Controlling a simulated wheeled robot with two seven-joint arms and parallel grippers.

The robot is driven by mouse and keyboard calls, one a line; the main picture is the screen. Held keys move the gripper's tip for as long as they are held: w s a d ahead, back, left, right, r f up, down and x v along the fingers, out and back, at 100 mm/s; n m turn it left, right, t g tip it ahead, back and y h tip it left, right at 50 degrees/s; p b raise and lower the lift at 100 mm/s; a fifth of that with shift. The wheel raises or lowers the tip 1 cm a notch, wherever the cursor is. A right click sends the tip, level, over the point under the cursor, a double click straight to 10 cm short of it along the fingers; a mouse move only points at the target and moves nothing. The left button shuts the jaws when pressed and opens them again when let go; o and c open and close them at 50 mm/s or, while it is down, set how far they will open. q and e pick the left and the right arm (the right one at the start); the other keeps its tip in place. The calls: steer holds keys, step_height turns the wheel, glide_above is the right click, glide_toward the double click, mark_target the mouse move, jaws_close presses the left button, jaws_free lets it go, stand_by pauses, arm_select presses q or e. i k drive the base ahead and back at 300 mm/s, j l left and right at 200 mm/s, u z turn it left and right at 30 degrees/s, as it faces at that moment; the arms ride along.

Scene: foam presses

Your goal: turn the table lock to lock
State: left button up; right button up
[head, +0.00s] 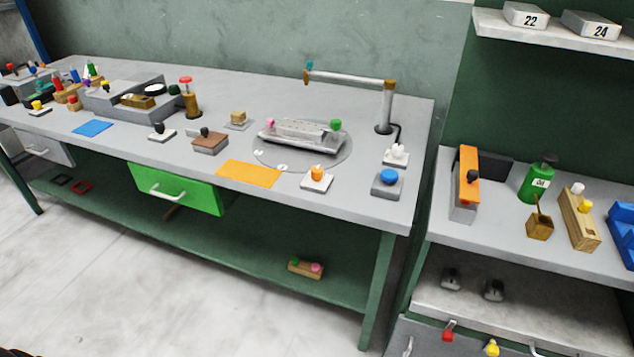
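A round grey turntable (340,157) is set in the top of the long workbench and carries a metal mould-like block (302,133) with a pink knob (271,123) and a green knob (336,125). An orange knob on a white base (317,176) sits at the turntable's front edge; it may be the table lock, but no label is readable. I cannot tell which way it is turned. Small white marks show on the disc's front. Neither of my grippers shows in the head view.
A blue button on a grey box (388,181) stands right of the orange knob. An orange mat (249,174) lies to the left. A lamp-like arm (350,79) spans behind the turntable. The green drawer (175,189) sticks out in front. A side bench (500,225) stands right.

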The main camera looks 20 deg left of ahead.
mark_target(316, 170)
steer(key=i+j+u, duration=0.15)
steer(key=i+u, duration=0.45)
steer(key=u, duration=0.15)
steer(key=i+u, duration=0.4)
steer(key=k+j, duration=0.05)
steer(key=k, duration=0.05)
